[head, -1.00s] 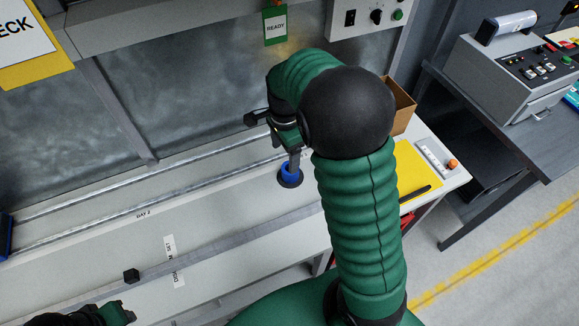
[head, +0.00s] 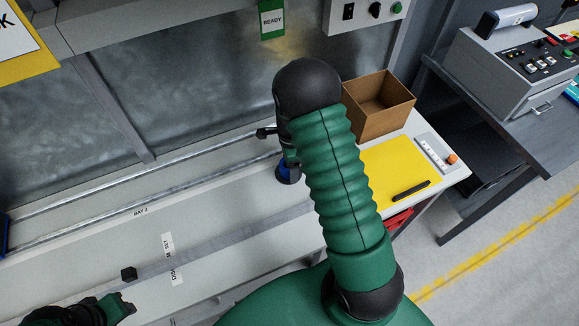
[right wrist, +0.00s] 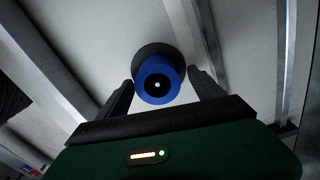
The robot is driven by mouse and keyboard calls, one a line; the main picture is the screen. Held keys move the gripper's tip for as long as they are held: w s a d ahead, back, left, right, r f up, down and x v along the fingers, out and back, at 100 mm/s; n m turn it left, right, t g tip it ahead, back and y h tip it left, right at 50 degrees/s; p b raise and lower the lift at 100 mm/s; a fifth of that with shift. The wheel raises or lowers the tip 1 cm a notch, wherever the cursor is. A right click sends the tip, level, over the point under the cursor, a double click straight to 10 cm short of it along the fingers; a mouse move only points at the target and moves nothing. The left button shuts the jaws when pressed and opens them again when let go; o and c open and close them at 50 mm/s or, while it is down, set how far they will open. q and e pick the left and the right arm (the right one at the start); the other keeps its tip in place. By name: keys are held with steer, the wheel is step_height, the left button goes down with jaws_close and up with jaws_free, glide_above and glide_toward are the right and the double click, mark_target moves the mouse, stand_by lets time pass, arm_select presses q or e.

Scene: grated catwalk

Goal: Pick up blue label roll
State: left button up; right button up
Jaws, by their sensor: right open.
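The blue label roll (head: 285,173) stands on the long white bench, mostly hidden behind my right arm in the head view. In the right wrist view the roll (right wrist: 158,80) is a blue ring with a dark centre and a pale dot, with a wider black round part behind it. My right gripper (right wrist: 161,76) is open, with one finger on each side of the roll; a gap shows on the right, and contact on the left cannot be told. In the head view its fingers are largely hidden. My left gripper (head: 125,306) is at the bottom left, partly cut off.
An open cardboard box (head: 385,105) stands at the bench's right end, beside a yellow mat (head: 392,170) with a black pen-like item (head: 411,190). A grey control machine (head: 510,75) stands on the right table.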

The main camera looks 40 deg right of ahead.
steer(key=shift+a+f, duration=0.1)
steer(key=shift+f, duration=0.2)
steer(key=shift+w+a, duration=0.1)
steer(key=shift+a, duration=0.15)
steer(key=shift+c, duration=1)
steer(key=c, duration=1.3)
steer(key=shift+r, duration=0.1)
